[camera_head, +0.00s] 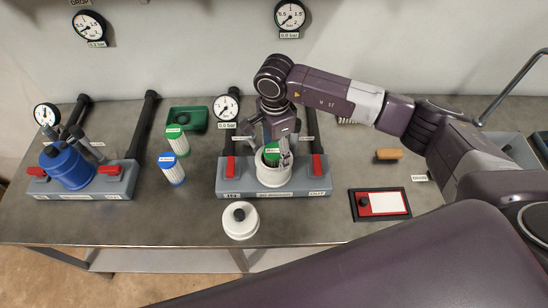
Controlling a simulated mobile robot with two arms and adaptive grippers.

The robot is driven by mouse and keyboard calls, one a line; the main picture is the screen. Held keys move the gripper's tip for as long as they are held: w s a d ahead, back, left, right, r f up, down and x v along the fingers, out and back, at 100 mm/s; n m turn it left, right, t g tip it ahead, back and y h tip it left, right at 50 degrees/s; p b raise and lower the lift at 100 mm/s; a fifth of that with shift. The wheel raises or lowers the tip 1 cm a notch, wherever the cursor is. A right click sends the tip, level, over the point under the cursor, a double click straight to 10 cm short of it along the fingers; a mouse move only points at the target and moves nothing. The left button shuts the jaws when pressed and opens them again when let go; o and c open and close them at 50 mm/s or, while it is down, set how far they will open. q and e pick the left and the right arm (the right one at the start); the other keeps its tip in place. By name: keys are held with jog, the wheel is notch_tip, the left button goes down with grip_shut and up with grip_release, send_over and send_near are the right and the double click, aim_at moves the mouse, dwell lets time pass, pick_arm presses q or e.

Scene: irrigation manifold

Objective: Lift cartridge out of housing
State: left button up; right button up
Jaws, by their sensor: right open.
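The open white housing (273,180) stands on the middle grey manifold base (229,189). A cartridge with a green top (271,152) sits in its mouth, its lower part hidden by the housing wall. My right gripper (279,154) points down over the housing mouth, fingers open and close around the cartridge top; I cannot tell if they touch it. A round white cap (240,222) with a black knob lies on the table in front of the base. My left gripper is not in view.
Green (177,142) and blue (173,170) cartridges stand left of the base, near a green tray (187,118). A blue housing (67,168) is at far left. Red handles (318,166) flank the white housing. At right are a brown block (389,155) and a black-framed panel (380,203).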

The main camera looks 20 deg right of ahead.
grip_shut()
dwell(0.5)
